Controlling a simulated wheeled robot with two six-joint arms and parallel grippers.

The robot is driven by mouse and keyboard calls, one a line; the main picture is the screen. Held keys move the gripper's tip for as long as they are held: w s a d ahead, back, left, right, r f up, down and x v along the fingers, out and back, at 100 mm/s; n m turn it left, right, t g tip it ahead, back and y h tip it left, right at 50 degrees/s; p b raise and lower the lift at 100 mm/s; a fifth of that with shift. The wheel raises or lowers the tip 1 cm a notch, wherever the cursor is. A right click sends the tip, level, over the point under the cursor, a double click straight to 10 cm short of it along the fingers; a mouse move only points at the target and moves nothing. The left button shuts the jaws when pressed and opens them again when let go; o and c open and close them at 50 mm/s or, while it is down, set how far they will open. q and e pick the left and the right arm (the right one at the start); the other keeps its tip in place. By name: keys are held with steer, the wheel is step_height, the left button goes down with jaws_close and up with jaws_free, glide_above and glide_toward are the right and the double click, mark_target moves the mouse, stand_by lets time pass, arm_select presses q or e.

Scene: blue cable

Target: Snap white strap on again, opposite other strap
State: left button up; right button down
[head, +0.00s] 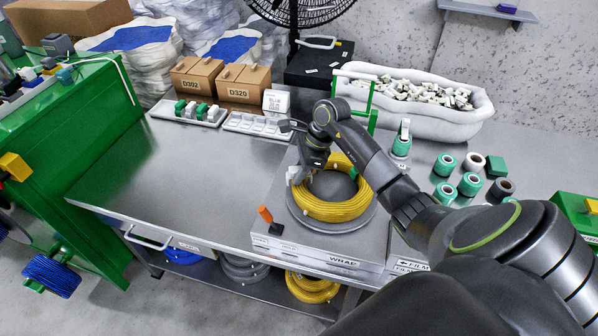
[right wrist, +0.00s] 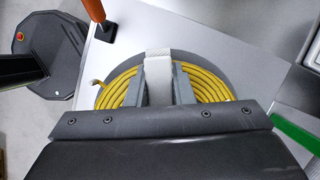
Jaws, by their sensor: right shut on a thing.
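A coil of yellow cable (head: 335,210) lies on the round grey turntable (head: 364,222) of the WRAP station. The coil is yellow, not blue. My right gripper (head: 302,178) is over the left part of the coil. In the right wrist view its fingers are shut on a white strap (right wrist: 158,75), which runs across the yellow cable (right wrist: 205,84) between them. The cable fans out on both sides of the fingers, and a loose cable end (right wrist: 97,83) sticks out at left. Whether the strap is closed around the coil is hidden. I cannot make out another strap. My left gripper is not in view.
An orange-handled lever (head: 265,214) stands at the station's front left corner. Tape rolls (head: 445,165) stand at right, a white tub (head: 420,105) behind. Trays (head: 189,112) and boxes (head: 240,84) line the back. The table's left half (head: 180,170) is clear.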

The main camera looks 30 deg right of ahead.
steer(key=shift+b, duration=0.3)
stand_by(0.5)
steer(key=shift+f, duration=0.1)
steer(key=shift+f+b, duration=0.65)
steer(key=shift+b, duration=0.3)
steer(key=shift+r, duration=0.15)
steer(key=shift+r, duration=0.2)
steer(key=shift+r, duration=0.4)
steer(key=shift+f+b, duration=0.45)
steer(key=shift+b, duration=0.05)
stand_by(1.3)
steer(key=c, duration=1)
jaws_free()
